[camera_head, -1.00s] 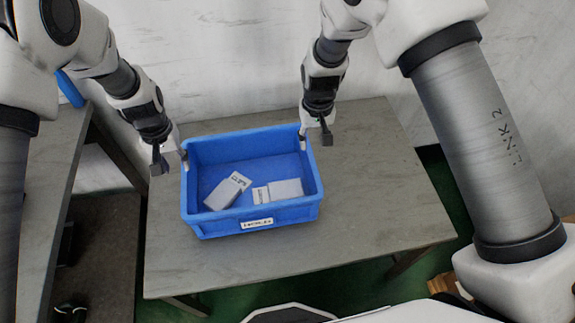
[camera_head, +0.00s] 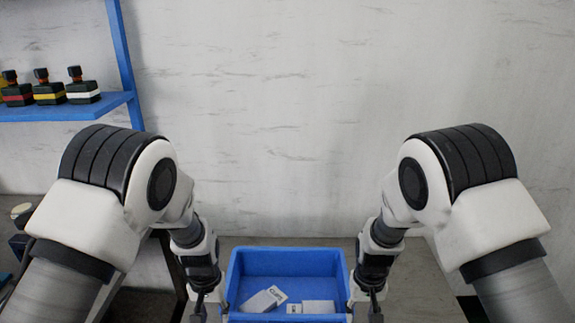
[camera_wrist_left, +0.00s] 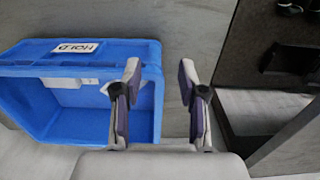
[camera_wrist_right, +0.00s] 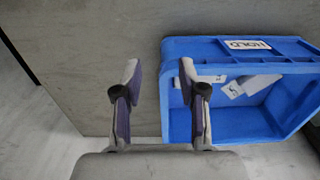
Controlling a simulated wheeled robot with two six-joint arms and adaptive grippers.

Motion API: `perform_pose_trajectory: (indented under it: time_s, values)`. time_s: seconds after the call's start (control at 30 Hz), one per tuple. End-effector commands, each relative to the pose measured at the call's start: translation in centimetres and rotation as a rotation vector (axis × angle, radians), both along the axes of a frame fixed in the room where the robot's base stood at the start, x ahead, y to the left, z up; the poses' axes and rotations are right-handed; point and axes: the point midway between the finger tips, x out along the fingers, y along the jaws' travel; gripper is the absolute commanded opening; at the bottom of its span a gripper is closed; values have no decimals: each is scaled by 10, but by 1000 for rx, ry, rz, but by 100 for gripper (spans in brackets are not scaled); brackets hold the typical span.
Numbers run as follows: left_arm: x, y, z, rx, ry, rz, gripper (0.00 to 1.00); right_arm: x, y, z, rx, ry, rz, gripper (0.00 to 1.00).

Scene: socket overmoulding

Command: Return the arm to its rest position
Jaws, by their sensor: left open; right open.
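My left gripper (camera_head: 198,308) hangs beside the left end of a blue bin (camera_head: 288,263). In the left wrist view its jaws (camera_wrist_left: 160,75) are open, one finger overlapping the bin's end wall. My right gripper (camera_head: 374,306) hangs beside the right end of the bin. In the right wrist view its jaws (camera_wrist_right: 157,75) are open, with one finger overlapping the bin's near end. Both are empty; I cannot tell whether any finger touches the bin. Both upper arms are bent, elbows high.
The bin stands on a grey table (camera_head: 420,285) and holds pale boxes (camera_head: 263,299). Its label (camera_wrist_right: 247,45) reads HOLD. At left is a blue shelf (camera_head: 60,107) with several dark stamp-like items (camera_head: 48,88). A pale wall (camera_head: 300,120) is behind.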

Motion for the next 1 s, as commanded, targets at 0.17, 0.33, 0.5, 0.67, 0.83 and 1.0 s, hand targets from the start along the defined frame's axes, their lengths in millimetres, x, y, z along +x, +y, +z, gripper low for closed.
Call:
perform_pose_trajectory:
  time_s: [0.17, 0.33, 0.5, 0.67, 0.83, 1.0]
  values:
    - [-24, 8, -31, -12, 77, 24, 41, -24, -8, -31, 13, 77, -24, 41]
    - [-62, 18, -59, -16, 172, 45, 41, -62, -18, -59, 17, 173, -46, 41]
    - [-120, 36, -94, -9, 270, 66, 41, -120, -36, -94, 9, 272, -66, 41]
    - [-201, 59, -130, 10, 344, 81, 41, -202, -59, -131, -10, 345, -76, 41]
    - [-315, 82, -145, 16, 292, 74, 41, -315, -83, -146, -14, 292, -55, 41]
    - [-301, 80, -134, -7, 56, 48, 41, -301, -80, -135, 7, 56, -18, 41]
